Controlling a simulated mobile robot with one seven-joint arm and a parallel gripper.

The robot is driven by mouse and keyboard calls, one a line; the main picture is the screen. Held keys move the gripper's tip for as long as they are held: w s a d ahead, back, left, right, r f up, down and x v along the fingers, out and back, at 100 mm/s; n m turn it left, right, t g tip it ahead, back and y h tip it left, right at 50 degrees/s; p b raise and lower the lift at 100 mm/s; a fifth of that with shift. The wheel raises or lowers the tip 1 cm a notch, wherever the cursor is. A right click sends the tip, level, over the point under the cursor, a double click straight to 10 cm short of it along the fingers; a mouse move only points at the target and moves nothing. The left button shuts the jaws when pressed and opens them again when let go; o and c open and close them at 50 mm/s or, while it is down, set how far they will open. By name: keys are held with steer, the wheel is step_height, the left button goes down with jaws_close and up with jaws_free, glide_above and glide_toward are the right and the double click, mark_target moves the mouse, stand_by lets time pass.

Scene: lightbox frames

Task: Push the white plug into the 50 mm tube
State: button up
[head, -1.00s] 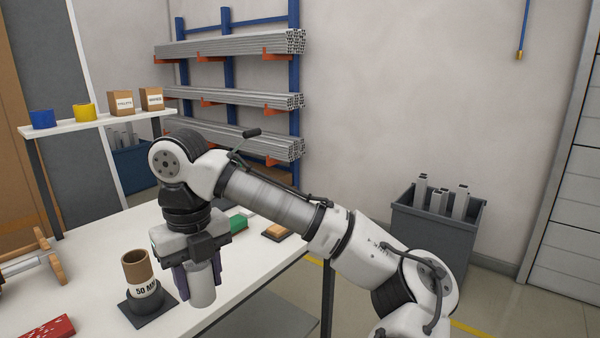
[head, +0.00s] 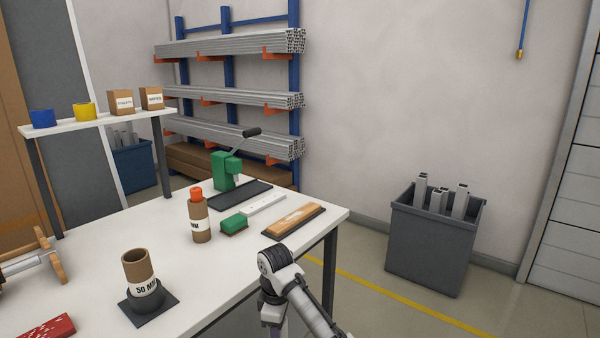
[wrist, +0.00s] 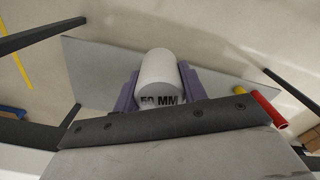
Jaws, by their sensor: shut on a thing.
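The 50 mm tube (head: 138,267) is brown cardboard with a white label. It stands upright in a dark square holder (head: 163,309) on the table, and its top looks open. My gripper (wrist: 160,74) has purple fingers and is shut on the white plug (wrist: 158,66), which bears the black text "50 MM". In the head view my arm (head: 290,290) is low beside the table's right edge. The gripper end and the plug are mostly cut off there by the bottom of the picture. The gripper is well to the right of the tube.
A second brown tube (head: 200,222) with an orange top stands farther back. Near it are a green block (head: 234,223), a wooden-topped block (head: 295,220) and a green press (head: 224,168). A red item (head: 45,328) lies front left. Bare tabletop surrounds the tube's holder.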

steer(key=s+d+f+m, duration=0.1)
steer(key=s+f+m, duration=0.3)
steer(key=f, duration=0.4)
steer(key=s+d+f+m, duration=0.2)
steer(key=s+f+m, duration=0.2)
steer(key=f, duration=0.5)
steer(key=s+d+f+m, duration=0.2)
steer(key=s+f+m, duration=0.3)
steer(key=f+m, duration=0.3)
steer(key=shift+d+f, duration=0.2)
steer(key=shift+f, duration=0.45)
steer(key=shift+s, duration=0.1)
